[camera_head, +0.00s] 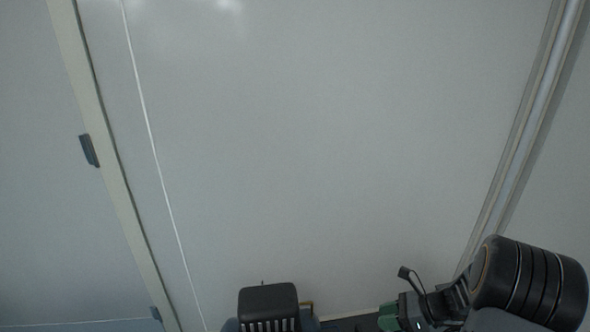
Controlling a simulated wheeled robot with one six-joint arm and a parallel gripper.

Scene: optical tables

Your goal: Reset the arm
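Part of my arm shows at the bottom right, with a thick black ribbed joint (530,283). Left of it is a dark mechanism with a thin cable, which seems to be my gripper (428,304). Its fingertips cannot be made out, so I cannot tell whether it is open or shut. No held object can be seen. The lower part of the arm is cut off by the bottom edge.
A large plain grey surface (320,150) fills most of the view. A pale frame strip (95,130) with a small dark fitting (88,150) borders it at left, and a metal rail (528,125) at right. A black slotted block (268,305) shows at bottom centre.

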